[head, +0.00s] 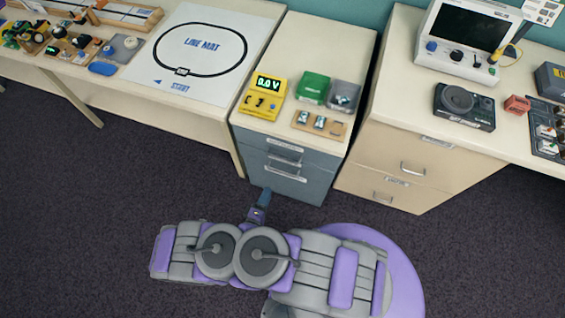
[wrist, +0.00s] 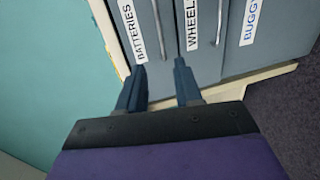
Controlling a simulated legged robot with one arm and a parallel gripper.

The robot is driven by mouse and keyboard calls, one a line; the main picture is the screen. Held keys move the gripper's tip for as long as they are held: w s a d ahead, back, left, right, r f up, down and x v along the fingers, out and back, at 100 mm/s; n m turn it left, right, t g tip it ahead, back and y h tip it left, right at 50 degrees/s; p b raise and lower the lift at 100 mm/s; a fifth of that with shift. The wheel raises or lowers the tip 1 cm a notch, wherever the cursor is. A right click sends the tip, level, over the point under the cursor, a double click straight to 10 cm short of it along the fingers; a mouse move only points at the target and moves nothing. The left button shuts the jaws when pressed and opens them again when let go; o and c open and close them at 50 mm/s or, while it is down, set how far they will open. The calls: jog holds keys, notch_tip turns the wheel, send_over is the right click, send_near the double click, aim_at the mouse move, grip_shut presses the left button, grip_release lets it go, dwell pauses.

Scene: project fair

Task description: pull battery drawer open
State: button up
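The battery drawer, labelled BATTERIES (wrist: 132,30), is the drawer nearest the cabinet top in the wrist view. Its upright-looking bar handle (wrist: 158,28) lies to the right of the label. The drawer looks shut. My gripper (wrist: 160,67) is open and empty, with one finger on each side of the line of this handle, near its lower end in the picture. Whether a finger touches the drawer front cannot be told. In the head view my gripper (head: 266,192) is low in front of the blue-grey drawer cabinet (head: 256,165).
Drawers labelled WHEELS (wrist: 191,25) and BUGGY (wrist: 250,22) sit beside the battery drawer. A yellow meter (head: 263,95), a green box (head: 313,88) and a grey box (head: 344,96) stand on the cabinet. A beige drawer unit (head: 400,165) stands to the right. Dark carpet (head: 90,220) is clear.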

jog(key=b+x, duration=0.4)
jog(key=x, duration=1.3)
jog(key=shift+w, duration=0.15)
jog(key=shift+a, duration=0.15)
jog(key=c, duration=0.6)
grip_shut()
dwell(0.3)
